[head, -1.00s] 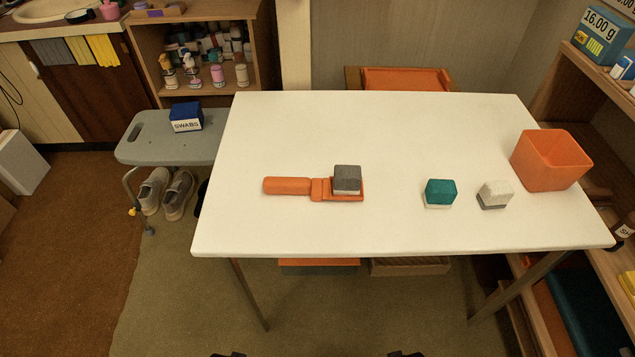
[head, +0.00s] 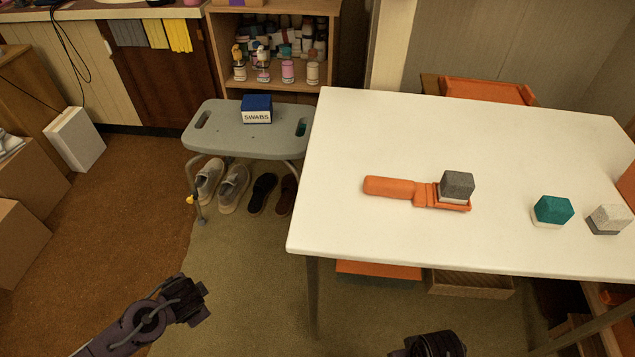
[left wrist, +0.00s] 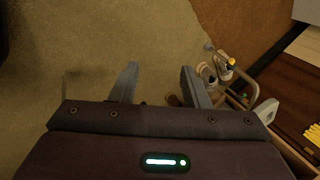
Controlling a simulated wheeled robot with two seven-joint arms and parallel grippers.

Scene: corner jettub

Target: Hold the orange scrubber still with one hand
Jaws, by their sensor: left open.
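The orange scrubber (head: 392,187) lies flat on the white table, its handle pointing left. A grey block (head: 457,185) sits on its head at the right end. My left gripper (head: 200,300) is low in the head view, over the floor left of the table and well apart from the scrubber. In the left wrist view its two fingers (left wrist: 159,68) are spread with nothing between them. My right gripper (head: 435,345) shows only partly at the bottom edge, in front of the table; its fingers cannot be made out.
On the white table (head: 400,245), a teal block (head: 552,211) and a pale block (head: 609,219) stand right of the scrubber. A grey bench (head: 225,135) with a swabs box (head: 256,109) stands left, shoes (head: 233,187) beneath. The table's left part is clear.

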